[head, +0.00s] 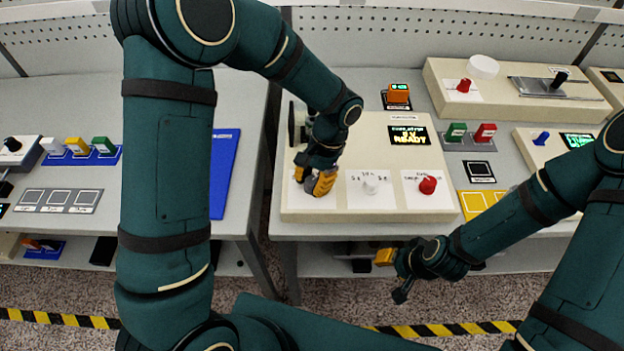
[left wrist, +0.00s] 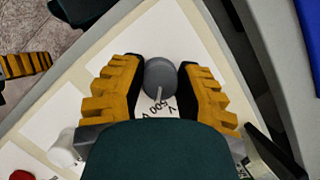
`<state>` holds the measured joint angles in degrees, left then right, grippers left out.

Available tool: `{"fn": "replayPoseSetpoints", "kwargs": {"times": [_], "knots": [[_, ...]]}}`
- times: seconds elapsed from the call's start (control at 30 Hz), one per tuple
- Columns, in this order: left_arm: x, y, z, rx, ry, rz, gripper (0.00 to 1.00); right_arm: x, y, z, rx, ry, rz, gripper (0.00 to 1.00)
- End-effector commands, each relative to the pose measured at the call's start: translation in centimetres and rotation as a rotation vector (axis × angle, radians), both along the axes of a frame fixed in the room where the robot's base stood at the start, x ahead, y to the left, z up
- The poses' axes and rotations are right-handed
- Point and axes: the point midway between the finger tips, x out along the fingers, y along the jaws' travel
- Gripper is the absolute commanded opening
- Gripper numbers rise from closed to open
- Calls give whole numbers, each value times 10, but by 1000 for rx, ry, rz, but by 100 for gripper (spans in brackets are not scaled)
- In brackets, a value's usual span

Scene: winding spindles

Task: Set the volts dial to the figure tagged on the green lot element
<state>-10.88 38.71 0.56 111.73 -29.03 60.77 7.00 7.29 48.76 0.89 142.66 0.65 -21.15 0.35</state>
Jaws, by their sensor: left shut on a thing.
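My left gripper (head: 318,186) reaches down at the front left of a cream winding box (head: 300,213). In the left wrist view its two yellow fingers (left wrist: 160,82) are shut on a round grey dial knob (left wrist: 159,70) with a pale pointer line. Printing beside the knob includes "500 V"; the rest is covered. A green element (head: 103,145) sits in a blue tray on the left table, and another green element (head: 455,130) sits on a grey plate at right. Their tags are too small to read. My right gripper (head: 394,276) is open and empty in front of the table.
The same box bears a white knob (head: 372,185), a red knob (head: 428,185) and a display (head: 409,136) showing "READY". An orange element (head: 398,93) stands behind it. A blue panel (head: 225,170) lies on the left table. A gap separates the two tables.

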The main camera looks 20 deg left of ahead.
Motion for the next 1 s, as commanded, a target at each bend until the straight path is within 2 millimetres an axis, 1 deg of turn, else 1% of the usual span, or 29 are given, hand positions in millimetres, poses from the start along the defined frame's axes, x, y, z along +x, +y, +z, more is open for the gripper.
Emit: {"fn": "replayPoseSetpoints", "kwargs": {"times": [0.03,0.43,0.47,0.5,0.53,0.87,1.0], "knots": [[-3,0,-2,1,9,-5,0,0,0,0,0,0,0,47],[-3,0,-2,1,9,-8,0,0,0,0,0,0,0,47],[-3,0,-2,1,9,-8,47,0,0,0,0,0,0,47],[-3,0,-2,1,8,-7,61,0,0,0,0,0,0,47],[-2,0,-2,2,7,-8,66,0,0,0,0,0,0,47],[0,0,1,0,2,-7,66,0,0,0,0,0,1,47],[5,-3,13,1,-1,-7,66,0,0,0,0,0,0,47]]}}
